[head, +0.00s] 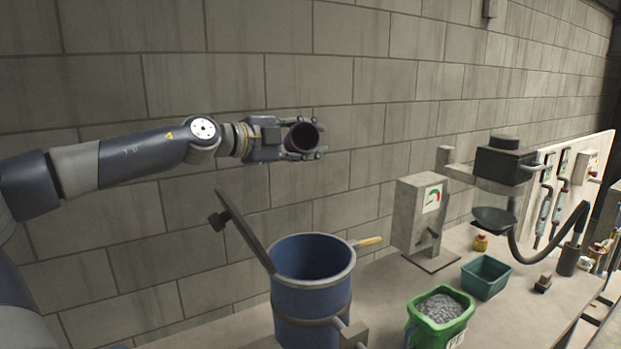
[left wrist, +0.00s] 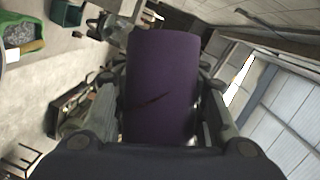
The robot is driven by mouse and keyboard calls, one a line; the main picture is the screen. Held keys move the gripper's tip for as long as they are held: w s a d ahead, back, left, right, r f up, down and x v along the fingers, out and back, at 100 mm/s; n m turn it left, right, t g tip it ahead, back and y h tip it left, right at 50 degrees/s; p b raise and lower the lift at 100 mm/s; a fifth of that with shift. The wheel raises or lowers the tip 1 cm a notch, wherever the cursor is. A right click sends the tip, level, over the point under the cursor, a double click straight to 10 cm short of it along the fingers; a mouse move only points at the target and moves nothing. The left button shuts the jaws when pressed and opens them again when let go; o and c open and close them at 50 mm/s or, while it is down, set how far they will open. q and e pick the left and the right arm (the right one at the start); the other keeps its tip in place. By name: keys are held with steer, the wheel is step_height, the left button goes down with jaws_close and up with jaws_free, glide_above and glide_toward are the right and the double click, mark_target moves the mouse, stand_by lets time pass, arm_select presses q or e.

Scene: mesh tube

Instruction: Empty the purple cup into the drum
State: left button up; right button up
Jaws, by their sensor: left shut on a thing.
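The purple cup (head: 303,137) is held in the air above the blue drum, tilted on its side, with its dark open mouth facing the head camera. My left gripper (head: 302,153) is shut on the purple cup. In the left wrist view the cup's purple side (left wrist: 160,85) fills the middle, between the fingers. The blue drum (head: 312,292) stands on the bench below, open at the top, with its dark lid bar raised at the left. I cannot make out any contents in the cup's dark mouth. My right gripper is in neither view.
A green bin (head: 412,322) of grey pieces stands right of the drum, with a teal bin (head: 486,277) behind it. A grey gauge box (head: 420,215) and a black stand with a dish (head: 493,218) are farther right. A block wall (head: 200,85) runs behind.

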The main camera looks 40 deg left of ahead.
mark_target(311, 128)
arm_select(q)
steer(key=shift+s+d+r+m+t+b, duration=0.25)
steer(key=shift+d+m+b, duration=0.2)
steer(key=shift+b, duration=0.35)
steer(key=shift+s+d+r+m+t+b, duration=0.3)
steer(key=shift+m+b, duration=0.25)
steer(key=shift+b, duration=0.25)
steer(key=shift+s+d+r+m+t+b, duration=0.1)
steer(key=shift+d+r+m+t+b, duration=0.25)
steer(key=shift+m+b, duration=0.6)
steer(key=shift+s+d+r+m+t+b, duration=0.1)
steer(key=shift+r+m+t+b, duration=0.3)
steer(key=shift+m+b, duration=0.5)
steer(key=shift+d+r+m, duration=0.1)
steer(key=shift+r+m, duration=0.15)
steer(key=shift+m, duration=0.1)
steer(key=shift+s+r, duration=0.1)
steer(key=shift+d+r+m+h, duration=0.15)
steer(key=shift+r+m+h, duration=0.15)
steer(key=shift+m, duration=0.1)
steer(key=shift+s+d+r+m+t, duration=0.15)
steer(key=shift+r+m+t, duration=0.15)
steer(key=shift+r+m, duration=0.35)
steer(key=shift+d+r+m+h+b, duration=0.1)
steer(key=shift+d+m+h+b, duration=0.05)
steer(key=shift+m+h+b, duration=0.2)
steer(key=shift+s, duration=0.1)
